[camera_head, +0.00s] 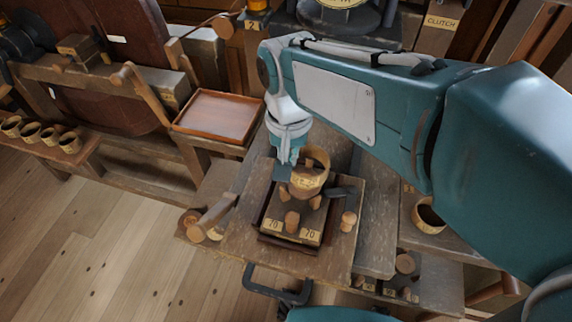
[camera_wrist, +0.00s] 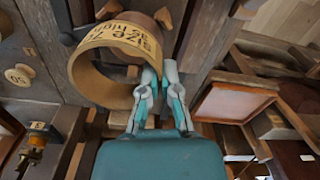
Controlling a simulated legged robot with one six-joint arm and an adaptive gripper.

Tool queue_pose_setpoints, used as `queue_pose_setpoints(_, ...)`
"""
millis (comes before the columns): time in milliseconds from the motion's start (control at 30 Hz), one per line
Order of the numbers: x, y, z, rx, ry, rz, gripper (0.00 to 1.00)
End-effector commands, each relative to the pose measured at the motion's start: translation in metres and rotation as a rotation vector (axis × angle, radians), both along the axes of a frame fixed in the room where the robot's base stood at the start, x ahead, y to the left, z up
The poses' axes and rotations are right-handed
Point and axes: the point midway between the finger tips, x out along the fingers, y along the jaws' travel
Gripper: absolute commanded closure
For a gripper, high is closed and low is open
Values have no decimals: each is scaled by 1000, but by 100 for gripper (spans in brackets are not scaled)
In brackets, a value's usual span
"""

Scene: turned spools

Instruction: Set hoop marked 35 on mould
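In the head view my gripper (camera_head: 290,168) comes down at the hoop's left side. The hoop is over the mould, a dark square base (camera_head: 267,222) with wooden pegs and labels reading 70. I cannot tell whether the hoop touches the mould; the hoop hides the mould's middle.
A black clamp (camera_head: 278,290) sticks out at the bench's front edge. An orange-brown tray (camera_head: 217,115) stands at the left. Another hoop (camera_head: 428,216) lies at the right. Several small cups (camera_head: 50,135) line a shelf at the far left.

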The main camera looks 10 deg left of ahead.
Motion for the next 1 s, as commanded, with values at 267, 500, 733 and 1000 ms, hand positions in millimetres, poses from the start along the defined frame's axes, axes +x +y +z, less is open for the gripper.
queue_pose_setpoints(267,8,6,-34,-1,3,0,100)
queue_pose_setpoints(500,8,6,-42,0,-1,0,100)
queue_pose_setpoints(733,8,6,-46,0,1,0,100)
queue_pose_setpoints(1000,8,6,-46,0,0,0,57)
